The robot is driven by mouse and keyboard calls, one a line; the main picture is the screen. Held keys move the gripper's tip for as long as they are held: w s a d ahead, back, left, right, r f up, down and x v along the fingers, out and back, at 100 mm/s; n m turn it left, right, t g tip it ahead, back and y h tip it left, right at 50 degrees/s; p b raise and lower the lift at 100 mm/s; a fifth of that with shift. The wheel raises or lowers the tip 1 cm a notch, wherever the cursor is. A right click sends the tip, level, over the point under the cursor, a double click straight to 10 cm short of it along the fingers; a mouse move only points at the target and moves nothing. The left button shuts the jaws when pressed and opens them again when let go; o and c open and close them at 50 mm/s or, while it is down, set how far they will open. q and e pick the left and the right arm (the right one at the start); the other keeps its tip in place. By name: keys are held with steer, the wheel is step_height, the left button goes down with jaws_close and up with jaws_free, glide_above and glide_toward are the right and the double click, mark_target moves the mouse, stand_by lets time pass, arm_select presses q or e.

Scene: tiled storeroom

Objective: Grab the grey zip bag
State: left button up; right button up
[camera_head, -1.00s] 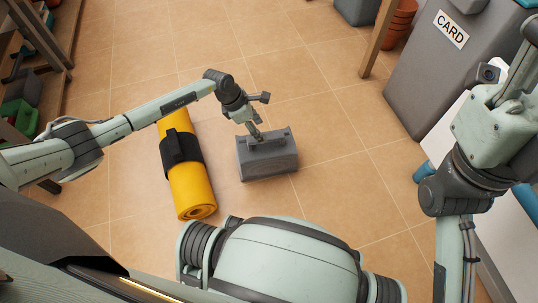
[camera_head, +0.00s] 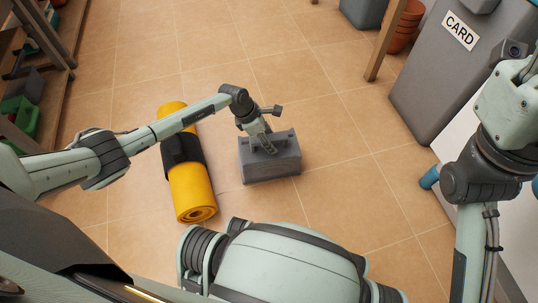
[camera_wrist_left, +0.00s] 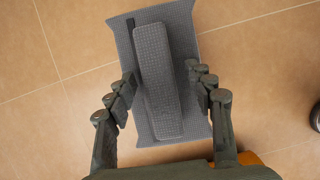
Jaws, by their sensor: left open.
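The grey zip bag (camera_head: 271,170) sits on the tiled floor, right of a yellow roll. In the left wrist view the bag (camera_wrist_left: 180,40) is a textured grey shape with a long raised part along its middle. My left gripper (camera_head: 267,147) is over the top of the bag, pointing down. In the left wrist view its open fingers (camera_wrist_left: 163,92) are on either side of the raised part, with gaps on both sides. Whether the fingertips touch the bag's lower surface I cannot tell. My right arm is at the right edge, its gripper out of view.
The yellow roll (camera_head: 192,190) with a black band lies under my left forearm. A grey bin (camera_head: 433,75) marked CARD stands at the right. Terracotta pots (camera_head: 404,25) are at the back, shelving at the far left. The floor around the bag's right side is clear.

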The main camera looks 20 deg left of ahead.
arm_select(q)
steer(key=shift+f, duration=0.2)
steer(key=shift+c, duration=0.2)
jaws_close()
stand_by(0.4)
